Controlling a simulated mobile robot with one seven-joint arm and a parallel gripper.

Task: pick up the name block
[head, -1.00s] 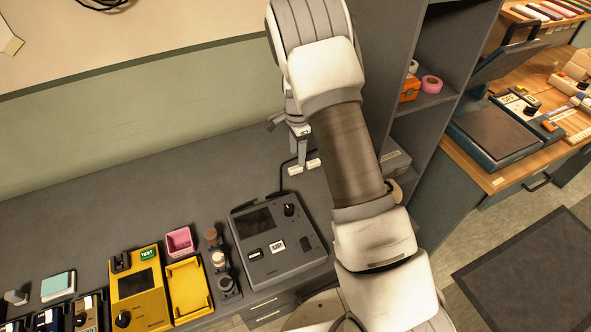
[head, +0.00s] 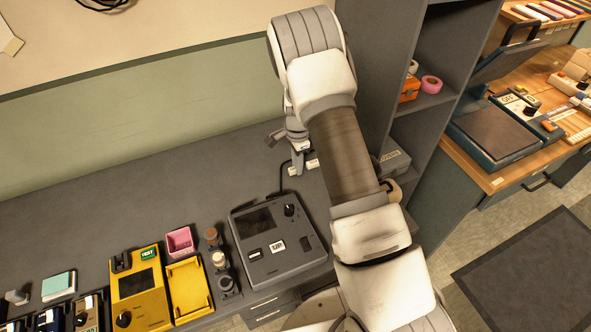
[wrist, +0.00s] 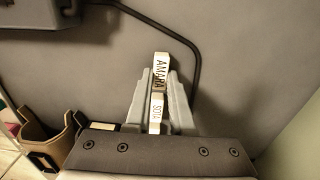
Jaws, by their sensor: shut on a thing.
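My gripper (wrist: 162,75) points down over the grey counter, its two pale fingers close together. The fingers flank a white block lettered AMARA (wrist: 162,69) near their tips, and the gripper is shut on it. A second white block, lettered SOTA (wrist: 156,112), shows between the fingers, lower in the wrist view. In the head view, my gripper (head: 297,155) is at the back of the counter, left of the shelf unit. Two small white blocks show under it, one on the left (head: 293,171) and one on the right (head: 312,164); their lettering is unreadable there.
A dark grey device (head: 275,243) with a screen stands in front of my gripper. Its black cable (wrist: 195,50) curves close by the fingers. A tan holder (wrist: 42,128) is to the side. The shelf unit (head: 380,60) rises on the right. The counter's left back (head: 130,200) is clear.

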